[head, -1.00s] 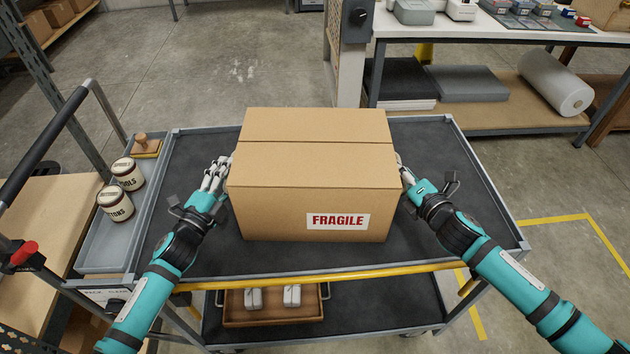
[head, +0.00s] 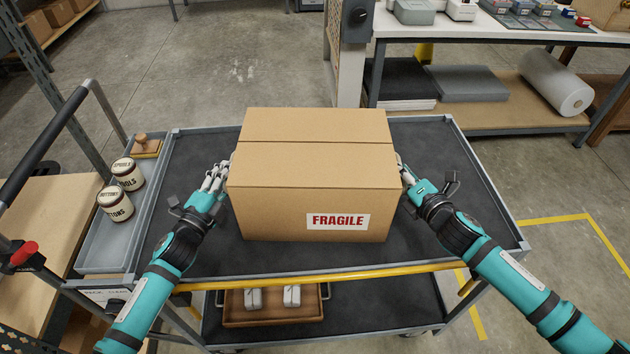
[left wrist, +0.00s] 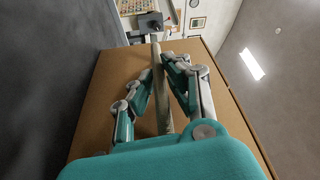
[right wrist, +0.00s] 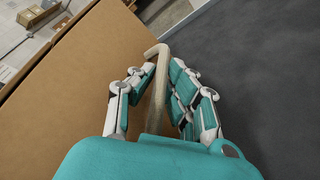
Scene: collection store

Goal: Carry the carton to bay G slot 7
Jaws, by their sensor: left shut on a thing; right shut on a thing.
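The carton (head: 314,170) is a closed brown cardboard box with a red and white FRAGILE label on its near side. It is at the cart's dark top tray; I cannot tell whether its base touches the mat. My left gripper (head: 219,174) is at its left side, and the left wrist view shows the fingers shut on a pale bar-like handle (left wrist: 161,95) against the cardboard. My right gripper (head: 405,174) is at its right side, and the right wrist view shows the fingers shut around a similar handle (right wrist: 157,85). Bay G slot 7 is not in view.
The cart (head: 190,259) has a yellow front bar and a lower shelf with a brown tray (head: 272,318). A side tray (head: 94,254) holds two labelled jars and a wooden stamp-like item. A workbench (head: 480,27) stands at back right. Open floor lies behind the cart.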

